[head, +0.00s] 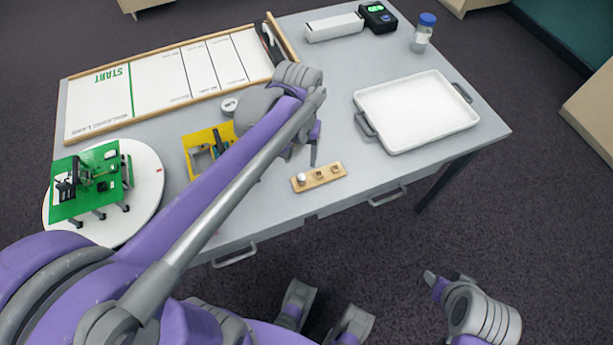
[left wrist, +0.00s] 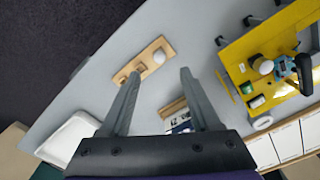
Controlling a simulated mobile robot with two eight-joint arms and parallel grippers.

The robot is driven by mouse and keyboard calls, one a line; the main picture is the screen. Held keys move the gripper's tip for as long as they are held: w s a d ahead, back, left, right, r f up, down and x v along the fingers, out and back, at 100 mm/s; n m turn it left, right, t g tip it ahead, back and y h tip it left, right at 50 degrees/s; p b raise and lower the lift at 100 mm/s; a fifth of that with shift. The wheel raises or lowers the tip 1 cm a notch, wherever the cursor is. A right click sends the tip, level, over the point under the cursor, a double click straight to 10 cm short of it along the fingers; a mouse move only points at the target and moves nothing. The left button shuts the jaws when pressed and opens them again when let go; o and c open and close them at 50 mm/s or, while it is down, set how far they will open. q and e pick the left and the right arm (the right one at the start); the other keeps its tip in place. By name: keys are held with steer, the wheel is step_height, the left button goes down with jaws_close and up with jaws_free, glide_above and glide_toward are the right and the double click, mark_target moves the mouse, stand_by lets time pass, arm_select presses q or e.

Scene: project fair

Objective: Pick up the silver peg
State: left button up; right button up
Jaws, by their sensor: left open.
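The silver peg (head: 301,178) shows as a small pale round knob at the left end of a wooden block (head: 327,178) near the table's front edge. In the left wrist view, the peg (left wrist: 159,56) sits at one end of the block (left wrist: 151,48); two small squarish recesses or fittings share the block. My left gripper (head: 314,153) is above and just behind the block. In the left wrist view, its two fingers (left wrist: 160,75) are apart with nothing between them, and the peg lies just beyond the tips. My right gripper (head: 441,282) is off the table at lower right; its jaws are unclear.
A white tray (head: 430,141) stands right of the block. A yellow board with parts (head: 196,138) lies left, partly behind my arm. A green board (head: 103,207) rests on a round white disc (head: 150,172). A marked lane board (head: 156,101) lies at the back.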

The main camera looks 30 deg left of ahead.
mark_target(301, 177)
arm_select(q)
step_height(301, 177, down, 3)
steer(key=shift+a+r, duration=0.1)
step_height(301, 177, down, 6)
steer(key=shift+w+r+b, duration=0.1)
steer(key=shift+w+b, duration=0.05)
steer(key=shift+b, duration=0.55)
jaws_close()
